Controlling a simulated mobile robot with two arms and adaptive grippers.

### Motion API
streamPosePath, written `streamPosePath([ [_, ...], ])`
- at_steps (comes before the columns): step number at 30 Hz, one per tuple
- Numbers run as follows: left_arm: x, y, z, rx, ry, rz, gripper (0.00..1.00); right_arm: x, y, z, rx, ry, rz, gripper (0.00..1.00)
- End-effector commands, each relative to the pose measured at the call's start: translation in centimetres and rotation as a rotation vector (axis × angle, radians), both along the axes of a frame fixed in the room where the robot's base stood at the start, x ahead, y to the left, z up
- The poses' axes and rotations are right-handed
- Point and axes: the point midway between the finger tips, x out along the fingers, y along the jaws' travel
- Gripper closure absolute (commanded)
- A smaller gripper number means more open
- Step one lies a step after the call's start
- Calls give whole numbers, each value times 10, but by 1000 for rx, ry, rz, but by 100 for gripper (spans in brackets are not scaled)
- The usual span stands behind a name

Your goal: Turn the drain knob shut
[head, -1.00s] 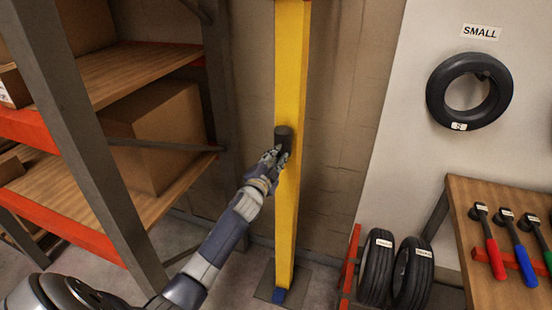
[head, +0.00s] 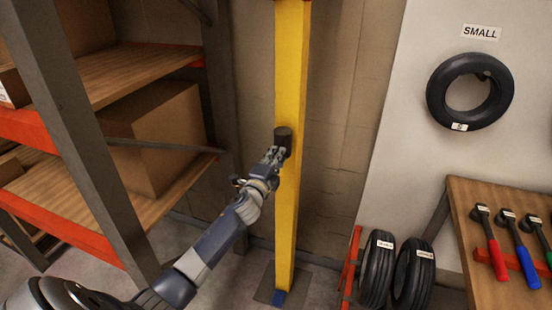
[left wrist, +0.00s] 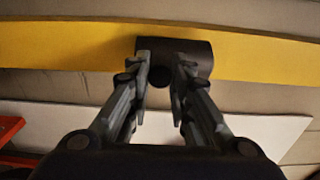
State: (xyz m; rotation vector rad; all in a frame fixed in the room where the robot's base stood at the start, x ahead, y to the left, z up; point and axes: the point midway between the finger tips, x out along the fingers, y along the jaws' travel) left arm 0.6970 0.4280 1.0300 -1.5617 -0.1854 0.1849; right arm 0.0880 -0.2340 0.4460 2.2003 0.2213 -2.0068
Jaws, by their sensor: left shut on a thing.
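A dark round knob (head: 284,136) sits on the front of a yellow post (head: 288,215). My left gripper (head: 272,156) reaches up to it from the lower left and is shut on it. In the left wrist view the knob (left wrist: 199,57) shows as a dark cylinder against the yellow post (left wrist: 255,57), which runs across the picture. The two fingers of my left gripper (left wrist: 161,74) lie on the near part of the knob, and a dark round piece shows between them. The fingers hide part of the knob. My right gripper is not in view.
A shelf rack with cardboard boxes (head: 155,137) stands close on the left beside my arm. Tires (head: 413,272) stand at the lower right. A wooden bench (head: 463,215) holds several hammers. A tire (head: 443,88) hangs on a white panel under a SMALL sign (head: 481,32).

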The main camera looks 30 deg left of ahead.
Motion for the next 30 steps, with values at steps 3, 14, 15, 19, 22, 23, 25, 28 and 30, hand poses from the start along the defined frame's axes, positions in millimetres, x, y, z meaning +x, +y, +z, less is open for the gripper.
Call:
streamPosePath([
  [3,0,0,-3,11,8,1,100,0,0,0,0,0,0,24],
  [14,0,0,-3,15,9,0,100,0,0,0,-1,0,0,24],
  [15,0,0,-3,14,9,0,78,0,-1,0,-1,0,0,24],
  [19,0,0,-2,15,8,0,59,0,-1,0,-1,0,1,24],
  [22,0,0,-2,14,5,0,59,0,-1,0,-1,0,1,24],
  [23,0,0,-1,14,5,0,59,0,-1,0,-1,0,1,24],
  [25,0,0,-1,14,5,0,59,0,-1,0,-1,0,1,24],
  [28,-1,0,-1,14,4,0,59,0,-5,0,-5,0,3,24],
  [30,-3,-1,-1,14,4,0,59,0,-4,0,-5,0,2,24],
])
